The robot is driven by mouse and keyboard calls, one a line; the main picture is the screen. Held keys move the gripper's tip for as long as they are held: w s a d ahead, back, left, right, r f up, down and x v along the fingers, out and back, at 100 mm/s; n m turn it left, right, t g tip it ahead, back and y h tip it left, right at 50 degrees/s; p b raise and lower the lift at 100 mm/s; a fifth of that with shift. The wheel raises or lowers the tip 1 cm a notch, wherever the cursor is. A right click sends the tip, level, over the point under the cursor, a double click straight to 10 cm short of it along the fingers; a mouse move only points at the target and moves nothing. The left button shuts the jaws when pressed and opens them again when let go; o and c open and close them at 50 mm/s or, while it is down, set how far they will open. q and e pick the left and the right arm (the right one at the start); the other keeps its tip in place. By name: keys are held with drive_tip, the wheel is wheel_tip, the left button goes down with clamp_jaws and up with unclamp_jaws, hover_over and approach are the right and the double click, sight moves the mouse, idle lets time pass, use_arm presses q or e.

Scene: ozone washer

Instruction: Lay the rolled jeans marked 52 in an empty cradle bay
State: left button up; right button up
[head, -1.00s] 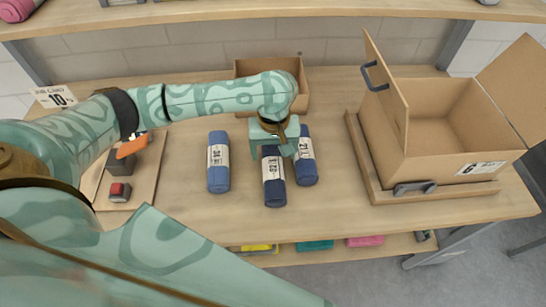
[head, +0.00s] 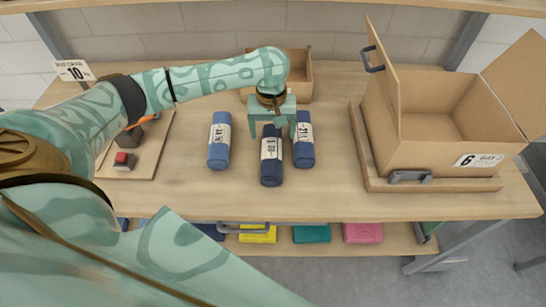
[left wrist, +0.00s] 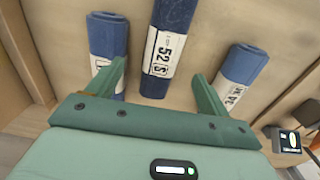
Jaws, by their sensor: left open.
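The rolled jeans marked 52 (head: 271,174) are a dark blue roll with a white label band, lying in the middle of three rolls on the workbench. In the left wrist view, the 52 roll (left wrist: 173,16) runs away from me between the fingers. My left gripper (head: 271,132) is open above its far part, one finger to each side; it also shows in the left wrist view (left wrist: 160,82). I cannot tell whether the fingers touch anything. I cannot make out a cradle with bays. My right gripper is out of view.
A blue roll (head: 219,156) lies left and another roll (head: 304,156) lies close on the right. An open cardboard box (head: 425,155) marked 6 stands at right. A low open box (head: 298,75) is behind my gripper. A board with a red button (head: 124,160) is at left.

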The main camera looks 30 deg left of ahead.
sight(272, 148)
use_arm(q)
drive_tip(key=shift+s+d+f+b, duration=0.1)
drive_tip(key=shift+d+f+b, duration=0.05)
drive_tip(key=shift+f, duration=0.45)
drive_tip(key=shift+s+d+f+b, duration=0.1)
drive_tip(key=shift+d+f+b, duration=0.05)
drive_tip(key=shift+f, duration=0.45)
drive_tip(key=shift+w+f, duration=0.1)
drive_tip(key=shift+f, duration=0.15)
drive_tip(key=shift+a+f, duration=0.15)
drive_tip(key=shift+f, duration=0.15)
drive_tip(key=f+b, duration=0.1)
drive_tip(key=f, duration=0.1)
drive_tip(key=f+b, duration=0.2)
drive_tip(key=shift+a+f, duration=0.2)
drive_tip(key=shift+f, duration=0.1)
drive_tip(key=shift+r, duration=0.1)
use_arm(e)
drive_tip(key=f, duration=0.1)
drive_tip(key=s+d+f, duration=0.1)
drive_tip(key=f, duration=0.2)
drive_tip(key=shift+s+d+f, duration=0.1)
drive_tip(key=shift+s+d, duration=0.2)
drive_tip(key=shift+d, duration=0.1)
